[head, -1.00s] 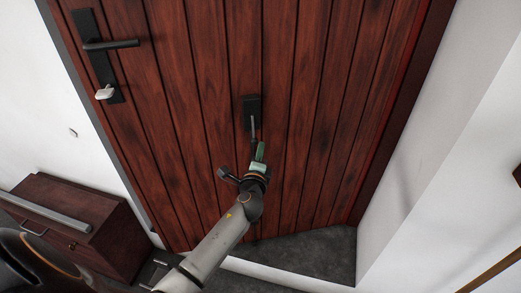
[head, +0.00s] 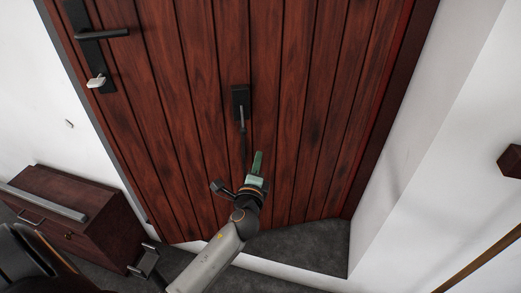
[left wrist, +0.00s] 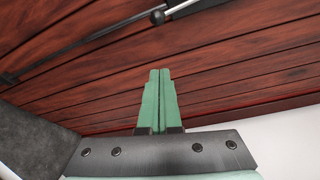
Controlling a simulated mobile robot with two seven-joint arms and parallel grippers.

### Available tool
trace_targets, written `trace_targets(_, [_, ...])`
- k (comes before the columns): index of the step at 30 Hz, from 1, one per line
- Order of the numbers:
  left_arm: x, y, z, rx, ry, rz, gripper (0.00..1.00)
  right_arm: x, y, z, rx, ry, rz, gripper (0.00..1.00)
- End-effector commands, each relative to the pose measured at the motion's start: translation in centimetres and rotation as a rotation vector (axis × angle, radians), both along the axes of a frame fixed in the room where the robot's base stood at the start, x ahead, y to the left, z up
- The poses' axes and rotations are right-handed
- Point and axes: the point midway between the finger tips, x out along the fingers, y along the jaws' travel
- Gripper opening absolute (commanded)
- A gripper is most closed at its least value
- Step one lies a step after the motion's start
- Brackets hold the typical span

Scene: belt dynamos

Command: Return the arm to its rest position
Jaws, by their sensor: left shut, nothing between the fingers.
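My left gripper (head: 257,160) has slim green fingers. It is shut and empty in front of the wooden door (head: 190,120), to the lower right of a black plate with a thin hanging rod (head: 241,108). In the left wrist view the closed green fingers (left wrist: 160,75) point up the picture towards the red-brown boards. A dark rod with a small round end (left wrist: 157,17) shows just beyond the fingertips, with a visible gap.
A black lever handle (head: 100,35) with a light key-like piece (head: 96,81) is at the door's upper left. A dark wooden cabinet (head: 75,205) stands at the lower left. A white wall (head: 430,130) rises on the right. Grey floor (head: 300,245) lies below the door.

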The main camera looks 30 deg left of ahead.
Motion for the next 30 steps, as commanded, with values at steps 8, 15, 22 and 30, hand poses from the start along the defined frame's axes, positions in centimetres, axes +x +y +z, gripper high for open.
trace_targets(8, [-2.6, -1.1, 0.2, 0.001, 0.0, 0.0, 0.0, 0.0, 0.0, -0.2, 0.0, 0.0, 0.0, 0.52])
trace_targets(15, [-2.9, -1.3, 0.0, -0.013, 0.003, -0.002, 0.0, 0.0, 0.0, -0.2, 0.0, -0.001, 0.0, 0.52])
trace_targets(22, [-6.2, -3.3, -5.6, -0.339, 0.073, -0.044, 0.0, 0.0, 0.0, 0.4, 0.0, -0.001, 0.0, 0.52])
trace_targets(30, [-14.8, -8.3, -13.9, -1.03, 0.207, 0.018, 0.0, 0.0, 0.0, 1.2, 0.0, -0.001, 0.0, 0.52])
